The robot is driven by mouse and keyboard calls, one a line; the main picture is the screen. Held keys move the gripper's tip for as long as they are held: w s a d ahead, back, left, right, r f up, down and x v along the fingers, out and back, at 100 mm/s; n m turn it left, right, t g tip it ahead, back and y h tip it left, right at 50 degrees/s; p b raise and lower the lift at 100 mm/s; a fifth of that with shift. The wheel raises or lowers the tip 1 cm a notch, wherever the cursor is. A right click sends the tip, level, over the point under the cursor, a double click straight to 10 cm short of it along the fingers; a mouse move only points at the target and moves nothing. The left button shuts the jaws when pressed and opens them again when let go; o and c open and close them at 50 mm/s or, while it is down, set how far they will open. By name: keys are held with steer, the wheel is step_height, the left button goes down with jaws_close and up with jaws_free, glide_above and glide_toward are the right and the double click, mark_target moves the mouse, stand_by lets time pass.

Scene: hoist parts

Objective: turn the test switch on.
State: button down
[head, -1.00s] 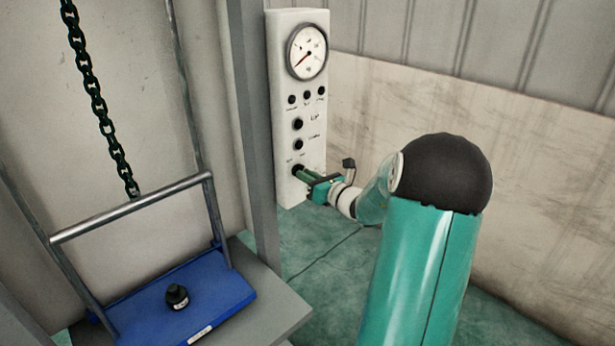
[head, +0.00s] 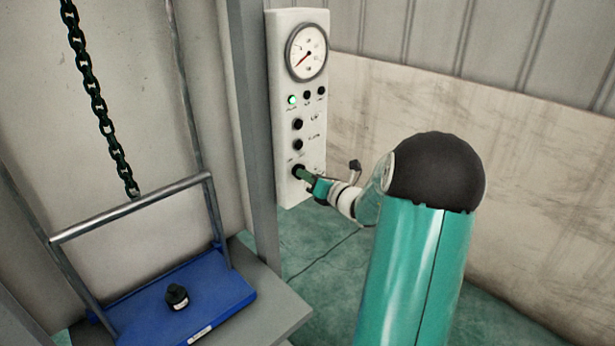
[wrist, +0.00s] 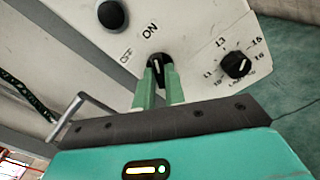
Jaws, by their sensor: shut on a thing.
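The test switch is a black rotary knob (wrist: 157,68) low on the white control panel (head: 284,60). In the wrist view the words OFF and ON are printed beside it, and the white mark on the knob points toward ON. My gripper (wrist: 159,82) has its two green fingers shut on the knob. In the head view my gripper (head: 306,175) reaches the panel from the right and covers part of the panel's lower end. A green lamp (head: 292,100) on the panel is lit.
A numbered dial knob (wrist: 236,63) sits close beside the switch. A round gauge (head: 307,52) is at the panel's top. A grey post (head: 253,130) stands just left of the panel. A blue platform (head: 215,290) bears a small black weight (head: 177,297), with a hanging chain (head: 95,90) above.

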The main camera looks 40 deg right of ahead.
steer(key=c, duration=1.5)
jaws_free()
steer(key=shift+o, duration=0.2)
steer(key=s, duration=1.3)
steer(key=shift+s+d, duration=0.2)
steer(key=shift+s, duration=0.2)
